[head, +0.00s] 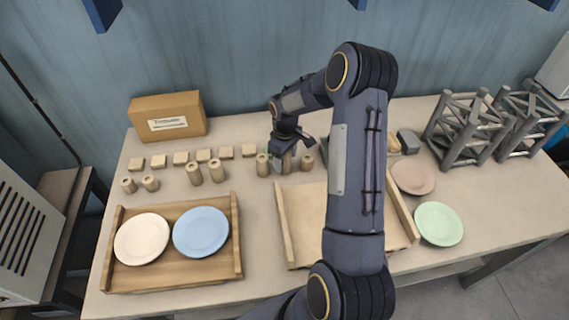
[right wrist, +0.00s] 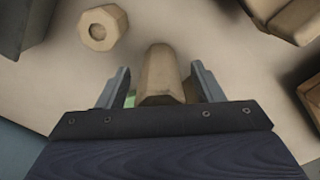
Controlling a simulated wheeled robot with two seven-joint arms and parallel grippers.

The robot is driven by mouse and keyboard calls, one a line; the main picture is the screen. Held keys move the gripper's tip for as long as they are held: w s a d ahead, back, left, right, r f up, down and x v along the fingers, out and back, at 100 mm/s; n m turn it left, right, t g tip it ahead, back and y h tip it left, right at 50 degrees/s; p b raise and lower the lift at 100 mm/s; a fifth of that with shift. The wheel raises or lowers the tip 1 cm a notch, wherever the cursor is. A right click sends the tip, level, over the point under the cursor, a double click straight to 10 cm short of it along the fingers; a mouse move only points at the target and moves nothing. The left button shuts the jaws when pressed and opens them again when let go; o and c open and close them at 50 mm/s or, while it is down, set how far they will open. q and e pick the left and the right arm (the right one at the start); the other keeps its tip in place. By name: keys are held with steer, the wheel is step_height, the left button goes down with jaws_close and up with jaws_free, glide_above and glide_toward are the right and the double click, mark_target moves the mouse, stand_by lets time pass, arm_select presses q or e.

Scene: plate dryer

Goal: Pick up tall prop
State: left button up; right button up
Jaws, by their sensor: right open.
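A tall wooden prop (right wrist: 160,72), a faceted light-brown post, stands between the two fingers of my right gripper (right wrist: 161,88) in the right wrist view. The fingers are open, with a small gap visible on each side of the prop. In the head view the right gripper (head: 289,152) is over the row of props, and the prop under it (head: 287,164) is partly hidden. Other tall props (head: 195,173) stand to the left, with shorter ones (head: 150,183) farther left. A prop with a hole in its top (right wrist: 103,27) stands near the gripper. My left gripper is out of view.
A wooden tray (head: 238,262) holds a white plate (head: 141,239) and a blue plate (head: 201,232). An open wooden tray (head: 300,215) lies partly behind my right arm. Pink (head: 413,176) and green (head: 438,224) plates, a cardboard box (head: 168,117) and grey racks (head: 465,130) stand around.

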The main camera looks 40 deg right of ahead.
steer(key=shift+f, duration=0.8)
steer(key=shift+r, duration=0.1)
steer(key=shift+c, duration=0.2)
steer(key=c, duration=1.2)
steer(key=shift+o, duration=0.2)
